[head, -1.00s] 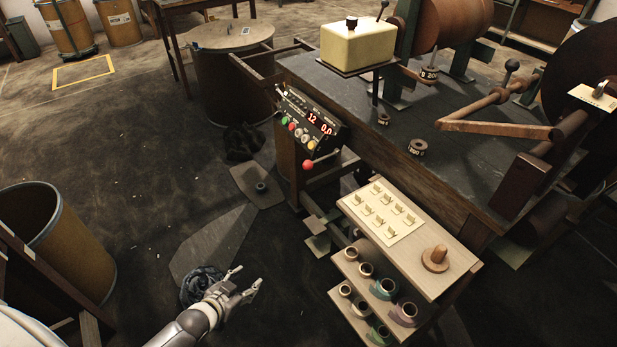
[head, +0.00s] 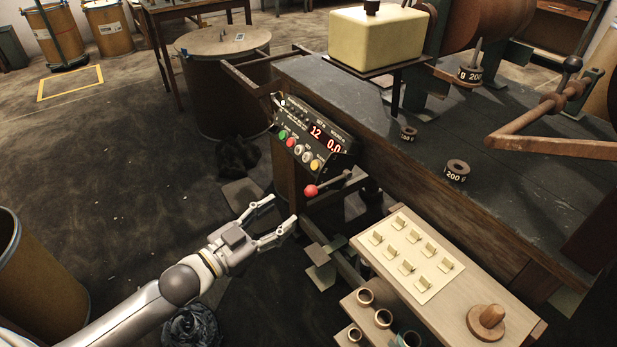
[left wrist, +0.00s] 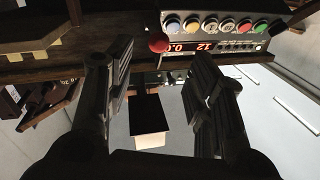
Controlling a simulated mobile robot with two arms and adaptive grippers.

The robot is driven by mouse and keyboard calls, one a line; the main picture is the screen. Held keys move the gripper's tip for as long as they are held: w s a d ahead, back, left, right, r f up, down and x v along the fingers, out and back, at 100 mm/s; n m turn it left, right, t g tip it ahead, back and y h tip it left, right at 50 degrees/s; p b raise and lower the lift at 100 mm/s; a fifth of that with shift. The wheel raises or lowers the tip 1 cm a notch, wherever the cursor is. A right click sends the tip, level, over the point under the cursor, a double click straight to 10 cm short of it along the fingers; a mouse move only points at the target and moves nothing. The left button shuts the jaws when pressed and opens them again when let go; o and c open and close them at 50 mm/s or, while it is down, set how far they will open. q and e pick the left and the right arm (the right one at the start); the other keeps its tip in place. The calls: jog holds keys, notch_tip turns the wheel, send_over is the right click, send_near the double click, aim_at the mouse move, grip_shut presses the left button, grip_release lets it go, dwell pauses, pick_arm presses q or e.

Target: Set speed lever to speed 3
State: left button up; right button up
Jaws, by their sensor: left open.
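The speed lever with a red ball knob (head: 311,190) sticks out below the control panel (head: 312,138), on the front of the dark workbench. Its rod runs up and right from the knob. The panel shows red digits "12" and "0.0" above coloured buttons. My left gripper (head: 284,214) is open and empty, just left of and below the knob, apart from it in the head view. In the left wrist view, the red knob (left wrist: 158,46) shows beyond and between the open fingers (left wrist: 163,84), nearer the left one. The lever's speed marks cannot be read. My right gripper is not in view.
A wooden stand (head: 463,285) with a card of small clips and a peg stands right of my gripper. The workbench (head: 440,180) carries weights and a cream block (head: 377,38). Floor left of my arm is mostly clear; a brown drum (head: 38,270) stands at far left.

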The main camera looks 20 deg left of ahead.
aim_at(312, 191)
pick_arm(q)
jog(key=shift+r+b+x, duration=0.2)
jog(key=shift+b+x, duration=0.7)
jog(key=shift+x, duration=4.55)
jog(key=shift+s+d, duration=0.1)
jog(key=shift+d, duration=0.05)
grip_shut()
